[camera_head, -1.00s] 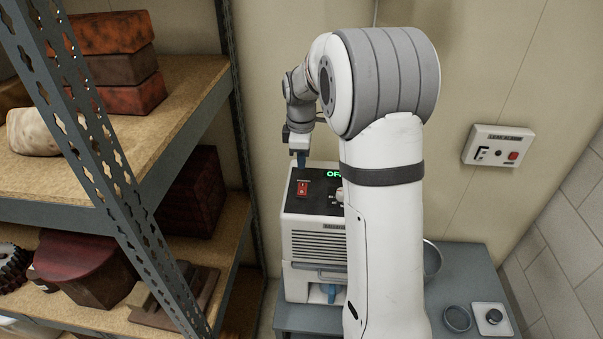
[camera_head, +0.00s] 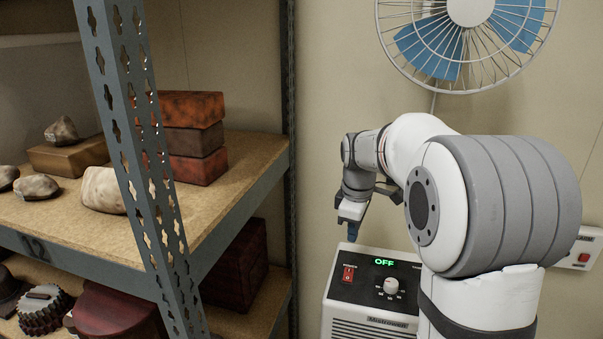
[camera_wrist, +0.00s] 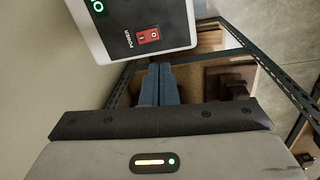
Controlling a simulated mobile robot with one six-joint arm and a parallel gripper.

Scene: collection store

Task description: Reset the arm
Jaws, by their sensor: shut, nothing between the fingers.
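My gripper (camera_head: 351,232) hangs above the white machine (camera_head: 368,318) with the dark control panel, near the panel's back left edge. Its blue fingers point down and are closed together with nothing between them. In the wrist view, the fingertips (camera_wrist: 158,68) lie side by side, and the machine's panel (camera_wrist: 120,25) shows above and left of them. The panel has a red power switch (camera_head: 348,274), a round knob (camera_head: 391,286) and a green display (camera_head: 384,262) that reads OFF. My arm hides the machine's right part.
A metal shelf unit stands at the left, its perforated post (camera_head: 140,150) in front. Its upper board (camera_head: 235,185) holds stacked blocks (camera_head: 195,138) and stones. A blue-bladed fan (camera_head: 470,35) is on the wall above my arm. A wall box (camera_head: 580,250) is at the right.

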